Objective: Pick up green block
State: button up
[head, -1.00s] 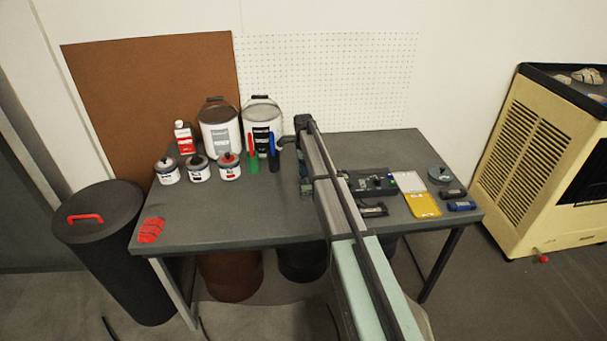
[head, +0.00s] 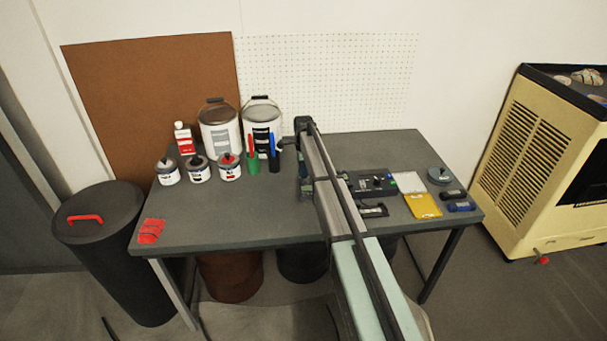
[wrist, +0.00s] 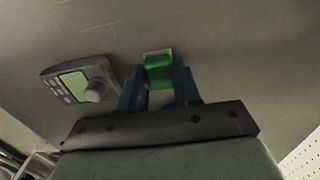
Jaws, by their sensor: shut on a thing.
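The green block (wrist: 158,72) shows in the wrist view between the two blue fingers of my gripper (wrist: 159,84). My gripper is shut on it. A pale edge shows at the block's far side, and its lower part is hidden between the fingers. I cannot tell whether the block touches the table top (wrist: 220,45). In the head view my arm reaches over the table and hides the block.
A grey device with a green screen (wrist: 75,82) lies left of the gripper in the wrist view. Paint cans (head: 229,168) and green (head: 253,160) and black (head: 274,158) holders stand left of my arm; a dark box (head: 371,184) and yellow case (head: 422,205) lie right.

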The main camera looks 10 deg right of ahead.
notch_tip(320, 180, up, 10)
dwell(0.6)
jog(key=o, duration=0.4)
jog(key=c, duration=0.3)
jog(key=d+f, duration=0.2)
jog(key=d, duration=0.8)
jog(key=shift+w+a+f, duration=0.1)
jog(key=shift+w+f, duration=0.1)
jog(key=shift+f, duration=1.15)
jog(key=shift+w+a+f, duration=0.1)
jog(key=shift+w+f, duration=0.05)
jog(key=shift+f, duration=1.2)
